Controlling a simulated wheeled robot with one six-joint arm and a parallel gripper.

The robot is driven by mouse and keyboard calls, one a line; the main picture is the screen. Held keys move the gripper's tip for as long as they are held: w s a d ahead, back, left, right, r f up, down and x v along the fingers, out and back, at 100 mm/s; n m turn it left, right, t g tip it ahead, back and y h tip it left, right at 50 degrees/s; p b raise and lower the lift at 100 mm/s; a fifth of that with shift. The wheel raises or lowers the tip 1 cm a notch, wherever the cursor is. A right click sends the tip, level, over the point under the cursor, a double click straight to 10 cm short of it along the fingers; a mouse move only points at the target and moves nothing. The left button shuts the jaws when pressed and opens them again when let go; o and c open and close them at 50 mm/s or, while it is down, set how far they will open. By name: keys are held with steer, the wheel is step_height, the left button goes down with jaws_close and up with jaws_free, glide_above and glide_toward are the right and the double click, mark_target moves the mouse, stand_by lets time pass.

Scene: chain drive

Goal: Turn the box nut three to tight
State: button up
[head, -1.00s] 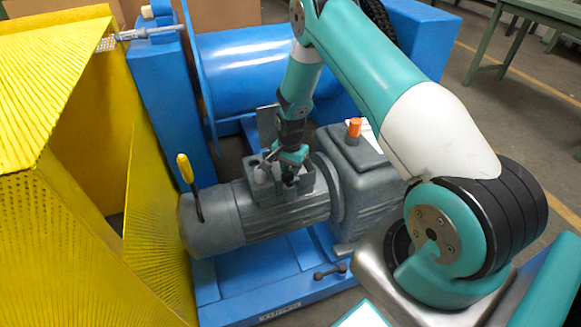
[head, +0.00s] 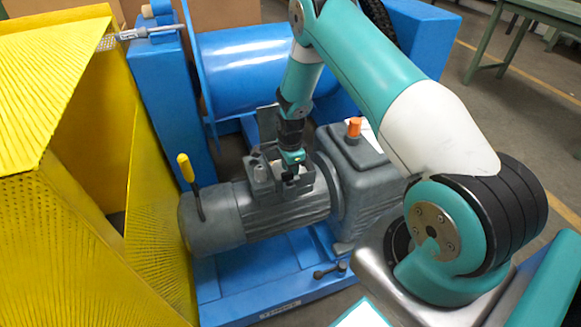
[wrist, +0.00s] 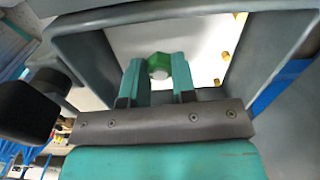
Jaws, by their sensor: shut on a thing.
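My gripper (wrist: 159,72) points down into the open grey terminal box (head: 258,178) on top of the motor. In the wrist view its two teal fingers are closed around a small green piece with a pale round end (wrist: 158,67), which I take to be box nut three. The fingers hide most of it, and its thread and seating cannot be seen. Brass nuts (wrist: 224,54) stand apart on the white floor of the box, to the right of the fingers. In the head view the gripper (head: 292,172) hides the nut.
The box walls (wrist: 285,55) rise close around the fingers. A yellow-handled tool (head: 185,168) stands on the motor's left end. A grey gearbox with an orange cap (head: 354,127) is to the right. A yellow guard (head: 60,90) fills the left.

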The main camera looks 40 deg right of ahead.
steer(key=shift+r, duration=0.15)
steer(key=o, duration=0.9)
step_height(320, 180, up, 17)
steer(key=shift+r+p, duration=0.2)
steer(key=shift+p, duration=0.65)
